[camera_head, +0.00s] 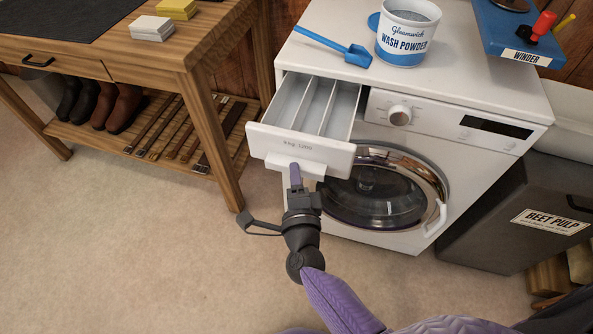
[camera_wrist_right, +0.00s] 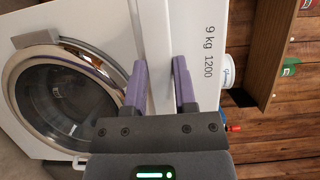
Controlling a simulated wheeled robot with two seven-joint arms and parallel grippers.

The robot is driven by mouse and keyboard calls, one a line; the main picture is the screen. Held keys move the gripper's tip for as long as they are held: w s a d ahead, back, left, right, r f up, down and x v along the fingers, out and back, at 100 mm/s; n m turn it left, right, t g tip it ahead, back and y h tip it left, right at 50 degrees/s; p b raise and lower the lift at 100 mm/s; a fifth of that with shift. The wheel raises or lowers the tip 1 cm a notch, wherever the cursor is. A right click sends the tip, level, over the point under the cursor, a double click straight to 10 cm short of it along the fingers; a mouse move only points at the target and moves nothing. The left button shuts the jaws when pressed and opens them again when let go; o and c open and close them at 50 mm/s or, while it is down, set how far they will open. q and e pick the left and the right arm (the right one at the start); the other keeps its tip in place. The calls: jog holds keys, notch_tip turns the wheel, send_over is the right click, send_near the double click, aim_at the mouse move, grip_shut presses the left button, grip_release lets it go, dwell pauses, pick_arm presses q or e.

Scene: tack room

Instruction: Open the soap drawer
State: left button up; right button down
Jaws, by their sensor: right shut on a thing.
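The soap drawer (camera_head: 300,148) at the top left of the white washing machine (camera_head: 462,150) is pulled well out, and its compartments show empty. Its front, marked "9 kg 1200", also shows in the right wrist view (camera_wrist_right: 205,22). My right gripper (camera_head: 295,172) is at the drawer's front, shut on the white drawer handle (camera_head: 313,170). In the right wrist view its purple fingers (camera_wrist_right: 160,70) stand on either side of the handle, which they partly hide. My left gripper is not in view.
A wash powder tub (camera_head: 403,48), a blue scoop (camera_head: 335,45) and a blue winder board (camera_head: 500,35) are on the machine's top. A wooden bench (camera_head: 190,50) with boots below stands left. A dark beet pulp bin (camera_head: 500,215) stands right. The front floor is clear.

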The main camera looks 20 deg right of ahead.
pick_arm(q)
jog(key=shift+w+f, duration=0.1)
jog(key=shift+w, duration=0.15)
pick_arm(e)
jog(key=shift+s+f, duration=0.2)
jog(key=shift+f, duration=0.15)
jog(key=c, duration=0.7)
grip_release()
jog(key=shift+o, duration=1.1)
jog(key=shift+w, duration=0.15)
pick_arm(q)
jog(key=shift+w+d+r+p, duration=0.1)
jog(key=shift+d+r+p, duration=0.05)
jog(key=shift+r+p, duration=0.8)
pick_arm(e)
jog(key=v, duration=1)
jog(key=shift+r, duration=0.15)
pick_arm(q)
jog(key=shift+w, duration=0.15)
pick_arm(e)
jog(key=shift+d, duration=0.1)
